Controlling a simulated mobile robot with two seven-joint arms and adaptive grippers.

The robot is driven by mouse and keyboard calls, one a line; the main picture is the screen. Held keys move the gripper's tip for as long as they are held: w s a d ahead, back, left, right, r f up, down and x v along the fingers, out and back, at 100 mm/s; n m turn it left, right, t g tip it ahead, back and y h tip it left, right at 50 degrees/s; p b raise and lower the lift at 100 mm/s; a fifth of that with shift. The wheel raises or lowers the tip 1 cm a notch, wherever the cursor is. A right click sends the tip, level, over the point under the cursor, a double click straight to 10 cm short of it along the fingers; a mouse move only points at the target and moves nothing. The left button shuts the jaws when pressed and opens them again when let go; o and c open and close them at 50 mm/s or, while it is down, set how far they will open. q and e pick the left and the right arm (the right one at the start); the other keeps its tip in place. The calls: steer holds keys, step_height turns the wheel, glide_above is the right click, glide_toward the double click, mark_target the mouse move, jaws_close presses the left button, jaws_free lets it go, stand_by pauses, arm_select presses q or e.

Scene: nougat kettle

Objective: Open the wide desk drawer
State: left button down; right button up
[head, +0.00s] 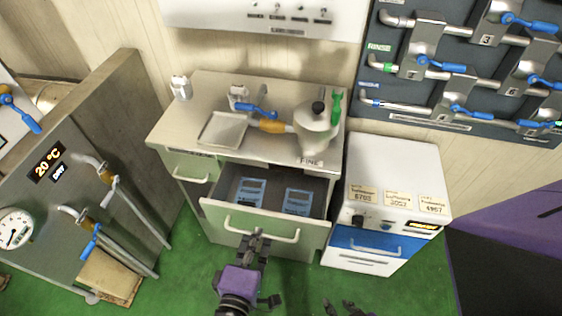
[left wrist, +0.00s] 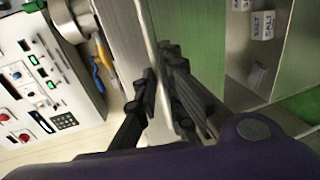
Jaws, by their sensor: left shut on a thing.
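The wide desk drawer (head: 222,219) stands pulled out from the desk (head: 215,88), with its inside showing. Two blue packets (head: 298,201) lie in it. Its long pale handle (head: 283,238) runs across the front. In the left wrist view, the dark fingers (left wrist: 165,105) close around the handle bar (left wrist: 150,38) from both sides. My right gripper (head: 343,307) shows only in part at the bottom edge, apart from the drawer, and its opening is unclear.
A smaller drawer (head: 187,166) at the desk's left is shut. A metal kettle (head: 316,125) and a tray (head: 222,130) stand on the desk. A white-and-blue cabinet (head: 377,243) stands close at right. Green floor (head: 185,265) is free in front.

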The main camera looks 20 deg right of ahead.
arm_select(q)
steer(key=f+v, duration=0.1)
steer(key=v, duration=0.6)
steer(key=shift+s+a, duration=0.2)
arm_select(e)
steer(key=shift+w+r, duration=0.1)
steer(key=shift+r, duration=0.05)
arm_select(q)
steer(key=shift+r, duration=0.1)
arm_select(e)
steer(key=shift+r, duration=0.1)
arm_select(q)
steer(key=c, duration=1.9)
jaws_free()
steer(key=v, duration=1.2)
arm_select(e)
steer(key=shift+w+a+r+t, duration=0.1)
steer(key=shift+w+a+t, duration=0.05)
steer(key=shift+w, duration=0.5)
steer(key=shift+w+a+r+t, duration=0.1)
steer(key=shift+w+t, duration=0.05)
steer(key=shift+w, duration=0.45)
